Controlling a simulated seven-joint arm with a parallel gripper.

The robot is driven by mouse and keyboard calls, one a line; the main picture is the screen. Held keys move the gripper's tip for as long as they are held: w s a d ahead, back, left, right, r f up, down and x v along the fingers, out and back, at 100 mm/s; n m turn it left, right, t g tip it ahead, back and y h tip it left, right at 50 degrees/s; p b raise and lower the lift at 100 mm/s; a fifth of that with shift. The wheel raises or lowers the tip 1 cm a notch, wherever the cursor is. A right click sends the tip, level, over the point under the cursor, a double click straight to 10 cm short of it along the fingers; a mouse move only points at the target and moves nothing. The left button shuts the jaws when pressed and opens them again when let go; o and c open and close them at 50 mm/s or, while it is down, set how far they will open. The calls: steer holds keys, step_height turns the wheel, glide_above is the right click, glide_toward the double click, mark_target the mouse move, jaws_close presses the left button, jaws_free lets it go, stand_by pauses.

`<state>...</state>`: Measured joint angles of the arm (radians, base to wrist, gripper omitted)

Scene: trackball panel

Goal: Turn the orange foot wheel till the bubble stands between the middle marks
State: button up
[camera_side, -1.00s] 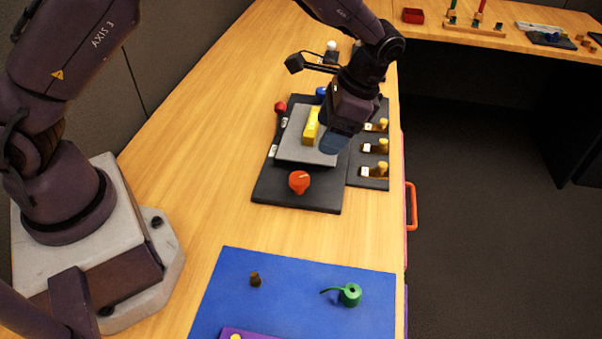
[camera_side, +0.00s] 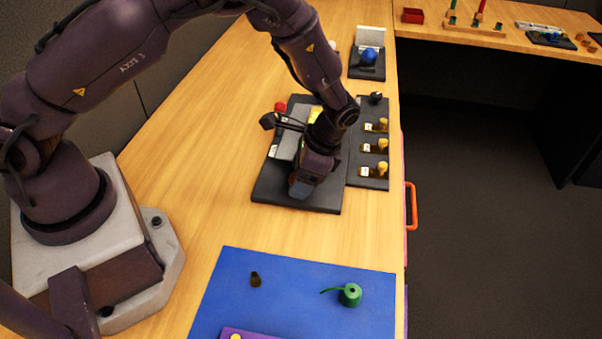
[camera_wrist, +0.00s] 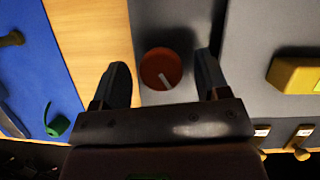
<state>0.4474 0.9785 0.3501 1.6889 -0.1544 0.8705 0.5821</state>
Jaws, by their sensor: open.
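The orange foot wheel (camera_wrist: 160,68) lies between the fingers of my gripper (camera_wrist: 162,72) in the wrist view, with a pale pointer line on its top. The fingers are open, one on each side, with visible gaps to the wheel. In the side view my gripper (camera_side: 302,190) is low over the near end of the dark panel (camera_side: 265,191) and hides the wheel. The yellow level (camera_wrist: 297,76) sits on the grey plate (camera_wrist: 258,102); in the side view only part of the level (camera_side: 315,114) shows. I cannot make out the bubble or its marks.
A side strip with several yellow pegs (camera_side: 382,146) lies to the right. A blue mat (camera_side: 310,272) with a green part (camera_side: 350,294) is nearer. Bare wood lies between mat and panel.

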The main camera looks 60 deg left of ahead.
steer(key=shift+c, duration=0.3)
steer(key=c, duration=0.8)
steer(key=shift+c, duration=0.2)
steer(key=shift+n, duration=0.4)
steer(key=n+h, duration=0.1)
steer(key=n, duration=0.3)
steer(key=shift+w+a+n+g+h, duration=0.1)
steer(key=shift+n+g+h, duration=0.2)
steer(key=shift+g+h, duration=0.1)
steer(key=n+h, duration=0.1)
steer(key=n, duration=0.3)
steer(key=shift+a+h, duration=0.1)
steer(key=shift+h, duration=0.3)
steer(key=n+h, duration=0.1)
steer(key=n, duration=0.2)
steer(key=n+t, duration=0.1)
steer(key=n, duration=0.2)
steer(key=shift+h, duration=0.4)
steer(key=shift+n+t+h, duration=0.5)
steer(key=shift+n+t, duration=0.2)
steer(key=shift+n, duration=1.5)
